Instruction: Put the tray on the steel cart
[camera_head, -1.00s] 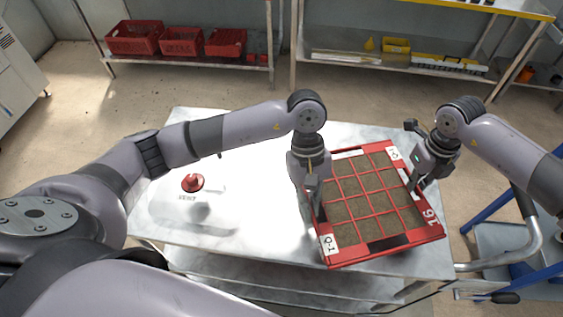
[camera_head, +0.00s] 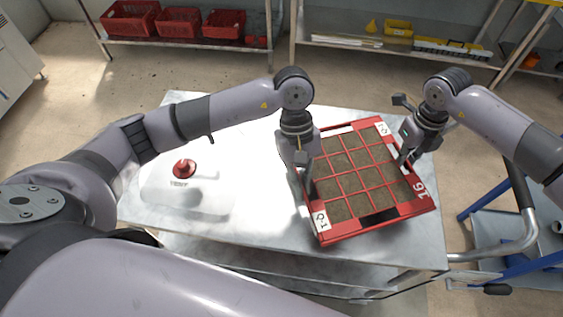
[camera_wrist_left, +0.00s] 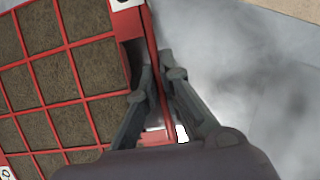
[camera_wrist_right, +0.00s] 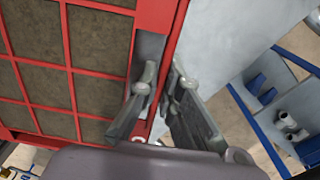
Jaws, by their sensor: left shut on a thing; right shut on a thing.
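The red tray (camera_head: 388,227) has a grid of cells filled with brown soil and is marked 16. It is over the right part of the steel cart (camera_head: 252,233); I cannot tell whether it touches the top. My left gripper (camera_head: 308,192) is shut on the tray's left wall, and the left wrist view shows its fingers (camera_wrist_left: 155,85) on either side of the red rim. My right gripper (camera_head: 404,160) is shut on the opposite wall, with its fingers (camera_wrist_right: 163,85) around the rim in the right wrist view.
A white box with a red button (camera_head: 184,168) sits on the cart's left part. The cart's handle (camera_head: 520,225) is at the right, beside a blue-framed trolley (camera_head: 480,240). Shelves with red crates (camera_head: 180,24) and yellow items stand behind, across open floor.

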